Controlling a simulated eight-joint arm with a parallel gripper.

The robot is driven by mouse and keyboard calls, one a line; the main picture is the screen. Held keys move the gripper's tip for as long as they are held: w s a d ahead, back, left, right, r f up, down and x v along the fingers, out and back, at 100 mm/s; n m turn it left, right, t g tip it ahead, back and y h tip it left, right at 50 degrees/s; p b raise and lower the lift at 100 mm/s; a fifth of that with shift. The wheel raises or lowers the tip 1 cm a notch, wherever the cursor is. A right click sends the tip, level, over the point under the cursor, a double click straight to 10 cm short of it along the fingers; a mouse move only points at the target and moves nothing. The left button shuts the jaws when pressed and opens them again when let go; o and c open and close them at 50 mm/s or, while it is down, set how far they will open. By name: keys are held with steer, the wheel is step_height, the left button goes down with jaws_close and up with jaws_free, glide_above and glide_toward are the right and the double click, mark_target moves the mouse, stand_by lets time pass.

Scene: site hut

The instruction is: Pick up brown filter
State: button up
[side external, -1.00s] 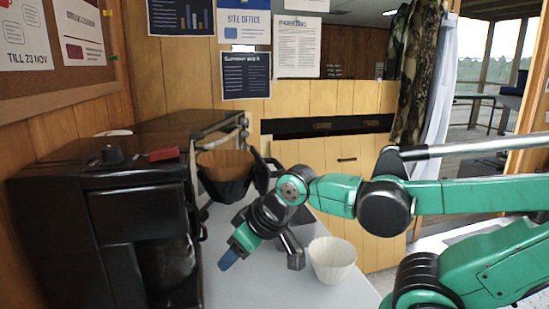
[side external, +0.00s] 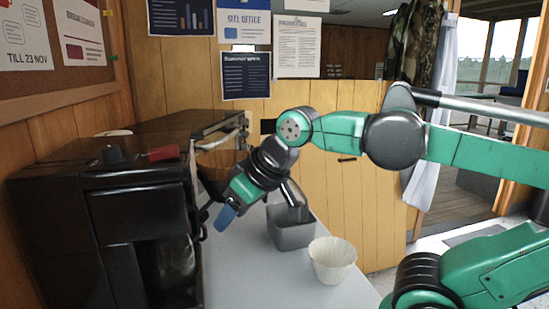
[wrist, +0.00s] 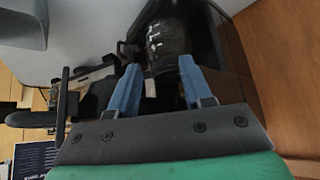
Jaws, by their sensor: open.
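The brown filter (side external: 218,160) sits in a black holder at the right side of the black coffee machine (side external: 140,215). In the side view, my arm covers much of the holder and part of the filter. My gripper (side external: 227,217) points down and left, with its blue fingertips below and in front of the filter. In the wrist view, the blue fingers (wrist: 158,64) are apart with no filter seen between them. A dark, shiny, rounded object (wrist: 167,45) shows beyond the fingertips. I cannot make out the brown filter there.
A white filter (side external: 332,262) stands on the light counter (side external: 245,280) at the right. A grey open container (side external: 291,230) is behind it, beside my wrist. The coffee machine bounds the left. The front of the counter is clear.

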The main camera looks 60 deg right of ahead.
mark_target(226, 175)
step_height(226, 175, up, 12)
steer(key=d+n+t+y, duration=0.5)
steer(key=d+n+y, duration=0.1)
steer(key=d+n, duration=0.25)
steer(key=shift+n, duration=0.35)
steer(key=shift+w+a+f, duration=0.6)
steer(key=shift+w+f, duration=0.15)
steer(key=shift+f, duration=0.5)
steer(key=shift+w+a+f, duration=0.55)
steer(key=shift+w+f, duration=0.2)
steer(key=shift+f, duration=0.45)
steer(key=shift+w+a+f, duration=0.6)
steer(key=shift+w+f, duration=0.15)
steer(key=shift+f, duration=0.5)
jaws_close()
